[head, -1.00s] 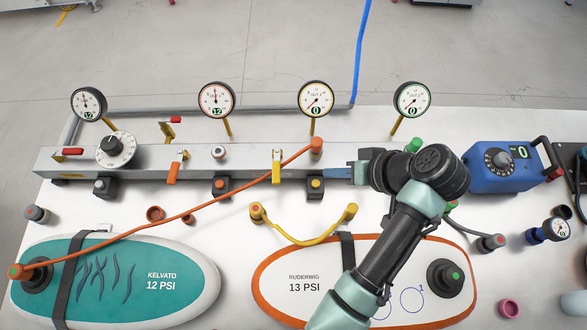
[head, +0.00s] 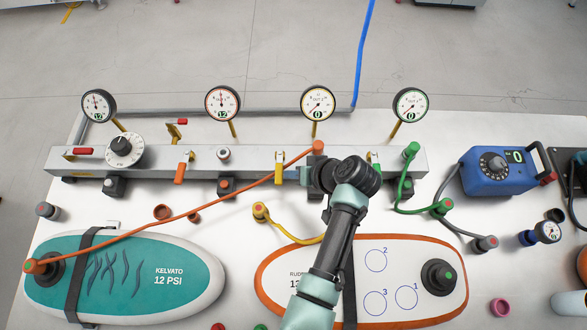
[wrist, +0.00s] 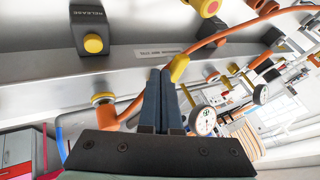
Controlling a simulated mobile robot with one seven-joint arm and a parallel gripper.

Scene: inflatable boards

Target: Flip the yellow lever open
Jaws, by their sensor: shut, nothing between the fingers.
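The yellow lever (head: 279,173) hangs down across the front of the long metal manifold (head: 250,160), below a gauge reading 0. In the wrist view the lever (wrist: 179,68) shows just right of the fingertips. My gripper (wrist: 160,73) is shut and empty, its blue fingers pressed together beside the lever. I cannot tell whether they touch it. In the head view the fingers (head: 299,175) reach left from my wrist, right of the lever, and are partly hard to make out.
An orange hose (head: 200,213) runs from the teal board to a fitting (head: 318,147) close above my wrist. A black release block with a yellow button (wrist: 95,43) is near the fingers. An orange lever (head: 181,173) and a green hose (head: 402,190) are on either side.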

